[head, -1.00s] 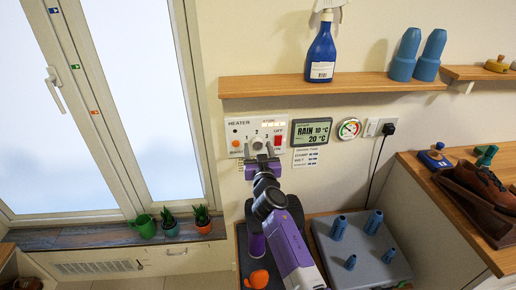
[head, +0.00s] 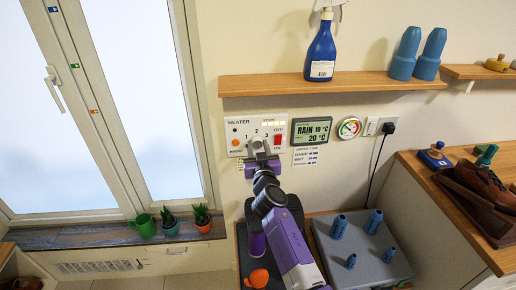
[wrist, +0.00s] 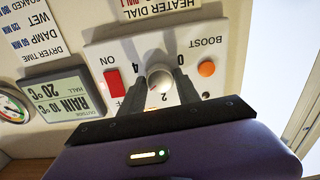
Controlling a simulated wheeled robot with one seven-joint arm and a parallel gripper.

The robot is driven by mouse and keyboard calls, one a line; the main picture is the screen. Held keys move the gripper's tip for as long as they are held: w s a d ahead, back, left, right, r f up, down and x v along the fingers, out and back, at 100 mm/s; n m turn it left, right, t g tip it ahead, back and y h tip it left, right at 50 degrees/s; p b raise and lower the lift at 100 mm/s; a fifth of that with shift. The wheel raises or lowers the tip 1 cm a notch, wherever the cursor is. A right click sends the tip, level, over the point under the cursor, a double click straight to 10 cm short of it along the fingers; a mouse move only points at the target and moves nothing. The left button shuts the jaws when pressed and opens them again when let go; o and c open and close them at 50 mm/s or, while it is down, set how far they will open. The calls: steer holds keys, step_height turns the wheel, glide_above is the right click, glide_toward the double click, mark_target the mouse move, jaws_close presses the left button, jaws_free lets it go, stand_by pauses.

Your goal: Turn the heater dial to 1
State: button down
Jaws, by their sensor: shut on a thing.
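The heater panel (head: 238,147) is a white plate on the wall with numbers over a round pale dial (head: 257,143). In the wrist view, which is upside down, the dial (wrist: 157,72) sits between the two dark fingers of my gripper (wrist: 167,82). The fingers are shut on its sides. A small reddish mark shows on the dial near the printed 2, but I cannot tell exactly which number it points to. In the head view my gripper (head: 262,154) reaches up to the panel from below and partly covers the dial's lower side.
An orange boost button (wrist: 206,68) and a red switch (wrist: 113,83) flank the dial. A weather display (head: 312,130) and a round gauge (head: 349,128) are to the right. A wooden shelf (head: 300,86) juts out above. A grey pegged tray (head: 385,268) lies below.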

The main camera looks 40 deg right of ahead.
steer(key=n+b, duration=0.1)
steer(key=n, duration=0.4)
steer(key=shift+f+n, duration=0.1)
steer(key=shift+n, duration=0.2)
steer(key=n, duration=1.1)
steer(key=shift+n+p, duration=0.3)
steer(key=shift+n, duration=0.1)
steer(key=n+p, duration=0.1)
steer(key=n, duration=0.4)
steer(key=shift+n, duration=0.3)
steer(key=c, duration=0.9)
jaws_free()
